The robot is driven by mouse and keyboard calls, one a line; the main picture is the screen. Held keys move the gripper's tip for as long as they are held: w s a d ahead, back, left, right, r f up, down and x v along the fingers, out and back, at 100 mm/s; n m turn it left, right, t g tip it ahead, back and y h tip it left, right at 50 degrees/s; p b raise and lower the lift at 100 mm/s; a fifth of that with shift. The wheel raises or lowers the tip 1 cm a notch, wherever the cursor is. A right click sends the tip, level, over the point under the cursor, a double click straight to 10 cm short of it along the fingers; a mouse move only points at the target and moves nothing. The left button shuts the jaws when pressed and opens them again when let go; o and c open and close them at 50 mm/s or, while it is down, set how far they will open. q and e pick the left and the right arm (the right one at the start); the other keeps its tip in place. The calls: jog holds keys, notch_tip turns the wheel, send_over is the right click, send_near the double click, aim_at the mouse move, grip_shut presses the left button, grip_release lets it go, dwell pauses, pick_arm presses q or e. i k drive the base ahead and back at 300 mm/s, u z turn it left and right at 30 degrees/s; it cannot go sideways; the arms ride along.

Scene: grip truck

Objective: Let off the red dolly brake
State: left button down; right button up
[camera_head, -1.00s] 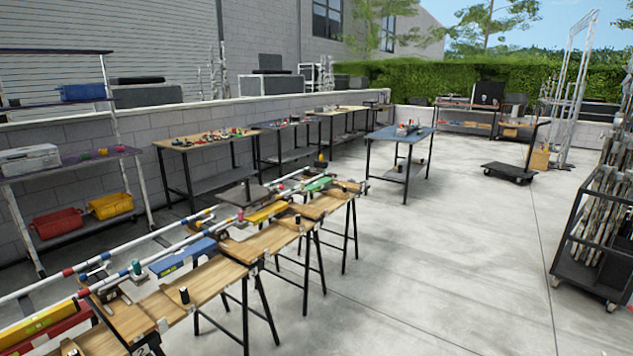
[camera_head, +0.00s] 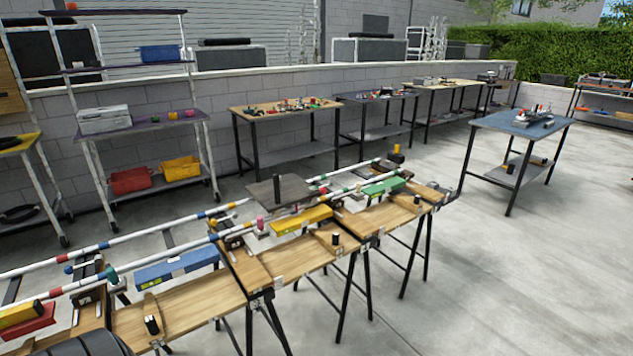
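A dark flat dolly platform (camera_head: 290,192) with a short black post sits on the white track rails (camera_head: 150,229) across the wooden work benches. A small pink-red knob (camera_head: 261,222) shows just in front of the platform, near the rail. I cannot tell whether it is a brake, and no clearly red brake lever can be made out. Red, blue and green bands mark the rails. Neither of my grippers is in view.
Wooden benches (camera_head: 190,301) on black trestle legs fill the front left, bearing blue (camera_head: 178,267), yellow (camera_head: 301,220) and green (camera_head: 384,186) levels. A shelf with red (camera_head: 130,180) and yellow (camera_head: 181,168) bins stands behind. A blue-topped table (camera_head: 495,122) stands right.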

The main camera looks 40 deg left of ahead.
aim_at(322, 190)
jog(key=u, duration=0.5)
jog(key=i, duration=0.85)
jog(key=u, duration=1.5)
jog(key=i, duration=0.55)
jog(key=u, duration=0.45)
